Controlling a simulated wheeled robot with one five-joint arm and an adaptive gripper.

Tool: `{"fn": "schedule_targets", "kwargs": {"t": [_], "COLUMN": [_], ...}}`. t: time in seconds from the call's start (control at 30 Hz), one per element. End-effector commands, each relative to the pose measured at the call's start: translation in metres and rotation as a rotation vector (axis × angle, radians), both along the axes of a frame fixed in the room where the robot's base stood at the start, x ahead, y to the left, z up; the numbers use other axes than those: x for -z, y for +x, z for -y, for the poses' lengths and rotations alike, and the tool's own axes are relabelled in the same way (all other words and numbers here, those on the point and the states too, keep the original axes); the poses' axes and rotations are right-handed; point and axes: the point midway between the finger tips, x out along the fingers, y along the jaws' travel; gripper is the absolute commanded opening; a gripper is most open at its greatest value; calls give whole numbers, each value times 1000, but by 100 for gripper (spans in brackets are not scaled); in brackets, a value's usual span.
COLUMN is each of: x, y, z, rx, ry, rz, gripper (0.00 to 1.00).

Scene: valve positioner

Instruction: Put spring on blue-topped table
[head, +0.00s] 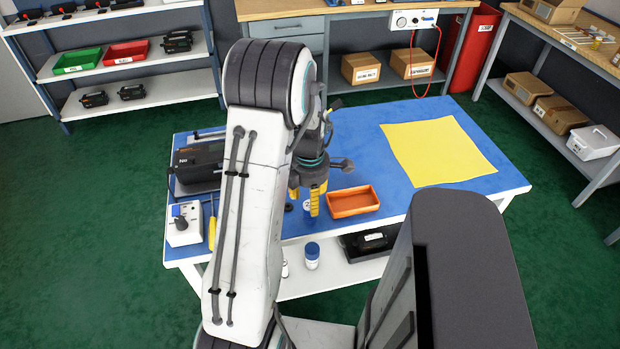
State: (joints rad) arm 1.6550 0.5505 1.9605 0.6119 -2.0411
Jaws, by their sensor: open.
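The blue-topped table (366,143) stands in front of me. My gripper (305,205) points down over the table's near part, with its yellow-tipped fingers apart. A small round white mark with a dark figure shows between the fingers; I cannot tell what it belongs to. A small dark object (289,207) lies just left of the fingers, too small to identify. I cannot make out a spring anywhere; my arm hides part of the table. An orange tray (352,201) sits just right of my gripper and looks empty.
A yellow mat (438,152) covers the table's right part. At left are a black device (198,162), a white knob box (184,224) and a yellow screwdriver (212,228). A blue-capped bottle (312,257) stands on the lower shelf. Shelving and benches line the walls.

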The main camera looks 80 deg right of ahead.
Motion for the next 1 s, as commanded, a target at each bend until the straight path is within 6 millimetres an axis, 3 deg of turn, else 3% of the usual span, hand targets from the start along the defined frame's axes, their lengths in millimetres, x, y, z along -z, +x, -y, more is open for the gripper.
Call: {"fn": "schedule_targets", "kwargs": {"t": [0.5,0.87,1.0], "x": [-69,-87,-90], "y": [-1,-1,11], "z": [-1,-2,-4], "rx": [0,0,1], "ry": [-4,-1,-5], "rz": [-1,-1,0], "gripper": [52,52,52]}}
